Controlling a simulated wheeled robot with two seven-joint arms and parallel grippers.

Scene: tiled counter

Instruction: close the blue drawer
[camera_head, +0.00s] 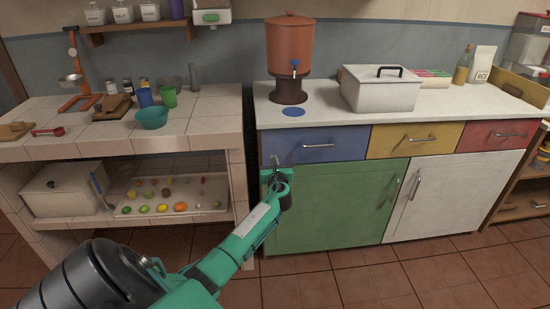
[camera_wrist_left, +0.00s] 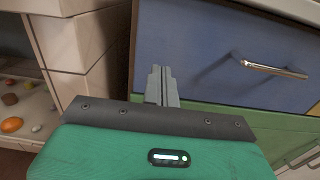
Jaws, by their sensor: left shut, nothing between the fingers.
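The blue drawer (camera_head: 345,137) is at the left end of the drawer row under the white counter. Its front looks about level with the yellow drawer beside it; I cannot tell whether a small gap is left. Its metal bar handle (camera_head: 317,145) runs across the middle. My left gripper (camera_head: 275,160) is shut and empty at the lower left part of the blue front. In the left wrist view the shut fingers (camera_wrist_left: 161,72) point at the blue front (camera_wrist_left: 190,35), left of the handle (camera_wrist_left: 270,66). Whether they touch it is unclear. My right gripper is not in view.
A green door (camera_head: 320,210) is below the blue drawer, with yellow (camera_head: 400,148) and red (camera_head: 480,137) drawers to the right. An orange dispenser (camera_head: 290,45) and white box (camera_head: 380,92) stand on the counter (camera_head: 340,121). A tiled shelf unit (camera_head: 215,120) stands close on the left.

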